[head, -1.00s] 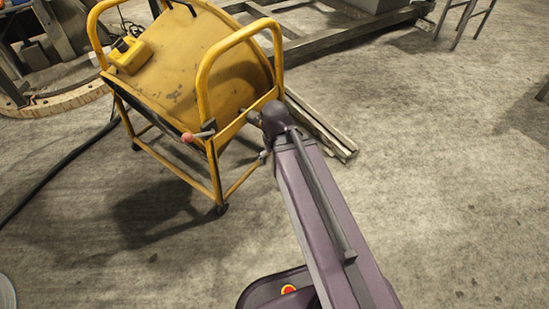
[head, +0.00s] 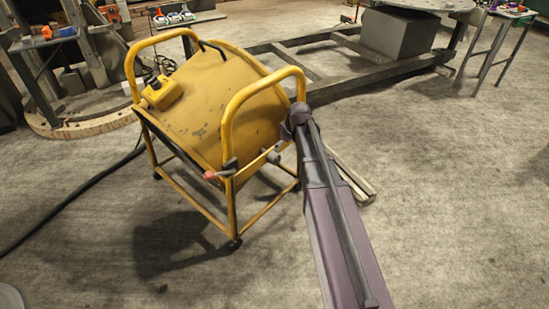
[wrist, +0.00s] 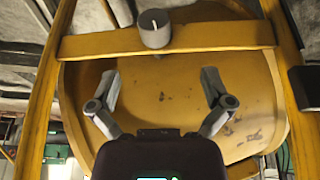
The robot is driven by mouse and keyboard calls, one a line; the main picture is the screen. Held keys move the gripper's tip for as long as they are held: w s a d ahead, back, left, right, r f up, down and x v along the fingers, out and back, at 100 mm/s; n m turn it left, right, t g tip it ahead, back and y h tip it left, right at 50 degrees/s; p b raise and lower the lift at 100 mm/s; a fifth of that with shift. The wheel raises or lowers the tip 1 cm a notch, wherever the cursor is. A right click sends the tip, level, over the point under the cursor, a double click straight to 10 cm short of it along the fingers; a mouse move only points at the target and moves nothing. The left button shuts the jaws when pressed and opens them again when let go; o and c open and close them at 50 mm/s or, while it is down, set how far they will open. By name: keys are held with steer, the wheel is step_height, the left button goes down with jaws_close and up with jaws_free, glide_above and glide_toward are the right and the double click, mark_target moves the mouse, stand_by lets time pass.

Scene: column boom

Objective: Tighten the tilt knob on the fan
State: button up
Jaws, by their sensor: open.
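The fan is a large yellow drum (head: 205,100) in a yellow tubular wheeled frame, left of centre in the head view; the drum also fills the middle of the wrist view (wrist: 180,100). The tilt knob (wrist: 154,28) is a grey round knob with a white mark on a yellow crossbar, at the top of the wrist view. I cannot pick it out surely in the head view. My gripper (wrist: 160,74) is open and empty, its fingers spread in front of the drum. The knob lies above the fingertips in the picture, not between them.
Yellow uprights (wrist: 45,90) flank my gripper in the wrist view. A red-tipped lever (head: 210,175) sticks out from the frame's near corner. Long beams (head: 350,175) lie on the floor behind my arm.

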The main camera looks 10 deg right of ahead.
mark_target(276, 155)
steer(key=shift+w+d+r, duration=0.15)
steer(key=shift+w, duration=0.45)
steer(key=b+x, duration=1.2)
steer(key=x, duration=0.1)
steer(key=shift+w+f+b, duration=0.2)
steer(key=shift+f+b, duration=0.15)
stand_by(0.3)
stand_by(0.4)
steer(key=c, duration=1)
